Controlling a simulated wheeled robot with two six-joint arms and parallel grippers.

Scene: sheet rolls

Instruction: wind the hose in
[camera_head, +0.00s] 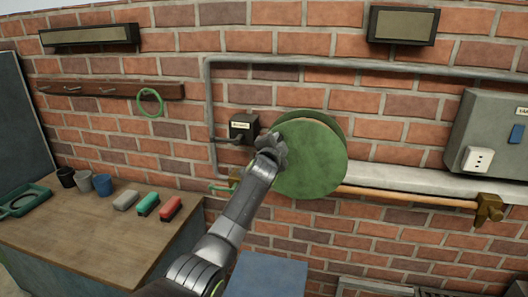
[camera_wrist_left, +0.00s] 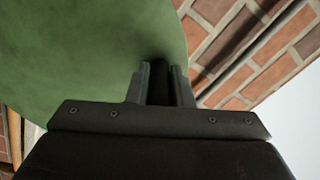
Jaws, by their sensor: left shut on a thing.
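The green hose reel (camera_head: 318,165) is mounted on the brick wall, its round face towards me. My left gripper (camera_head: 272,150) is at the left part of that face. In the left wrist view my left gripper (camera_wrist_left: 163,78) is shut on a dark handle (camera_wrist_left: 161,88) in front of the green disc (camera_wrist_left: 75,50). The handle is mostly hidden by the fingers. A short green piece, perhaps hose (camera_head: 219,188), shows left of the reel; whether it joins the reel is hidden. My right gripper is not in view.
A workbench (camera_head: 75,235) at the left holds cups (camera_head: 84,181), coloured blocks (camera_head: 148,204) and a green tray (camera_head: 22,202). A grey box (camera_head: 492,135) hangs at the right. A blue surface (camera_head: 268,275) is below.

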